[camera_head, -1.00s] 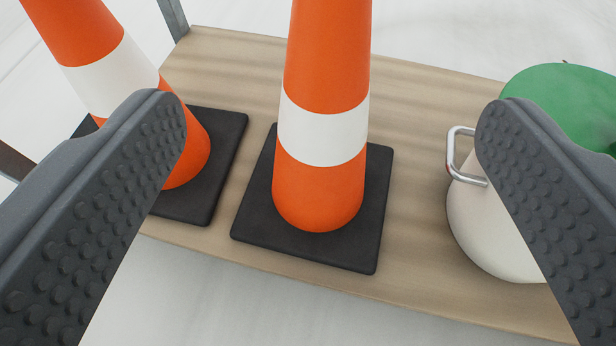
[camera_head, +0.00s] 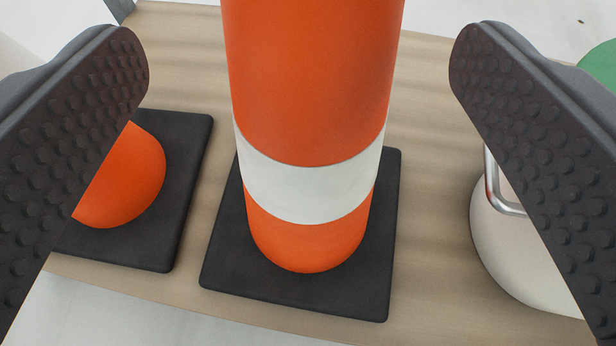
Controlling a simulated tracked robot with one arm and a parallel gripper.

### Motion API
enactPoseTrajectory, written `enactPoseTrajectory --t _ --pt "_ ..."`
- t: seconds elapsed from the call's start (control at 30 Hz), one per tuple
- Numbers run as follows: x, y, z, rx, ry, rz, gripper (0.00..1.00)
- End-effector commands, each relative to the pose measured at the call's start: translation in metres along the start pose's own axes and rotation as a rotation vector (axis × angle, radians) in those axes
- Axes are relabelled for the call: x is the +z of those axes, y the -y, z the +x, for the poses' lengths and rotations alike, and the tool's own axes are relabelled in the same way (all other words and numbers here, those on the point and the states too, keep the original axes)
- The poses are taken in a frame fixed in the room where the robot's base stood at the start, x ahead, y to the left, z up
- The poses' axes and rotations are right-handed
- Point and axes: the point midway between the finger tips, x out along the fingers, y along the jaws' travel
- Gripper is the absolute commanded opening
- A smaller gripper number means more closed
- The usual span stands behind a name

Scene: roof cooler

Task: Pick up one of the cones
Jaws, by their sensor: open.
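An orange cone (camera_head: 310,90) with a white band stands upright on its square black base, in the middle of the view. Its top is cut off by the upper edge. My gripper (camera_head: 300,70) is open, with one dark studded finger on each side of this cone and a gap on both sides. A second orange cone (camera_head: 125,185) stands on its own black base at the left. My left finger hides most of it. Both cones rest on a wooden board.
The wooden board (camera_head: 435,230) has bare wood behind and between the bases. A white cooler (camera_head: 505,240) with a metal handle (camera_head: 492,185) and a green lid (camera_head: 602,62) stands at the right, partly behind my right finger. Pale floor shows beyond the board's edges.

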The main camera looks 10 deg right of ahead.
Motion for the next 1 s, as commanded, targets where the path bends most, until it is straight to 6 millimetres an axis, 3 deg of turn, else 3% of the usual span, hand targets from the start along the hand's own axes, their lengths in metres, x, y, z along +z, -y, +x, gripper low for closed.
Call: enactPoseTrajectory --t 0.33,0.67,0.93,1.0 --pt "0.009 -0.004 0.044 -0.001 -0.001 -0.002 0.8" --pt "0.007 -0.004 0.048 0.001 0.0 0.002 0.8" --pt "0.007 -0.004 0.048 0.001 0.0 0.001 0.05" --pt "0.007 -0.004 0.048 0.001 -0.001 0.001 0.0"
